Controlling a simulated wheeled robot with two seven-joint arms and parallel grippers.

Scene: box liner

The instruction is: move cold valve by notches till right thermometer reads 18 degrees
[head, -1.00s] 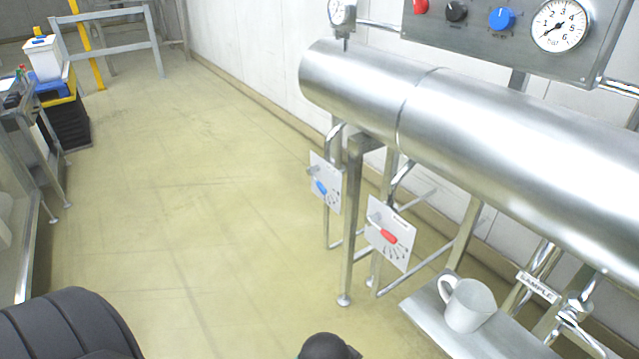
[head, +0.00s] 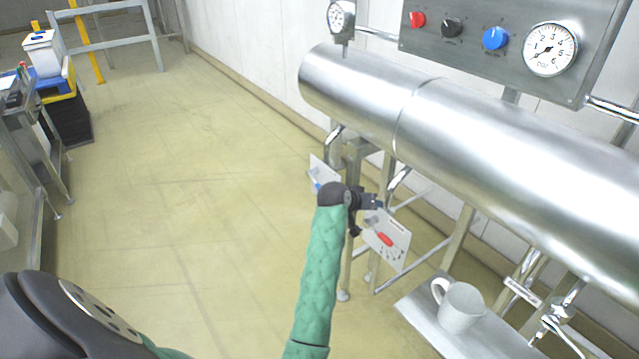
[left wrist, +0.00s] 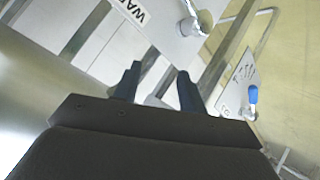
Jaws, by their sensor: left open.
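The blue valve handle (head: 317,187) is on a white plate (head: 322,171) under the tank's left end, mostly hidden behind my left arm. In the left wrist view the blue handle (left wrist: 253,97) shows at the right, beside its plate with notch marks (left wrist: 238,80). My left gripper (head: 374,202) is open and empty in front of the plates, above the red handle (head: 384,239). In the left wrist view its fingers (left wrist: 159,78) are apart, and the blue handle lies outside them. A small dial (head: 341,17) stands on the tank's left end; its reading is too small to tell. My right gripper is not in view.
The steel tank (head: 370,95) overhangs the valve plates. The red handle's white plate (head: 399,250) is close to my gripper. A white mug (head: 460,307) stands on a steel shelf at the lower right. A pressure gauge (head: 550,48) is on the panel.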

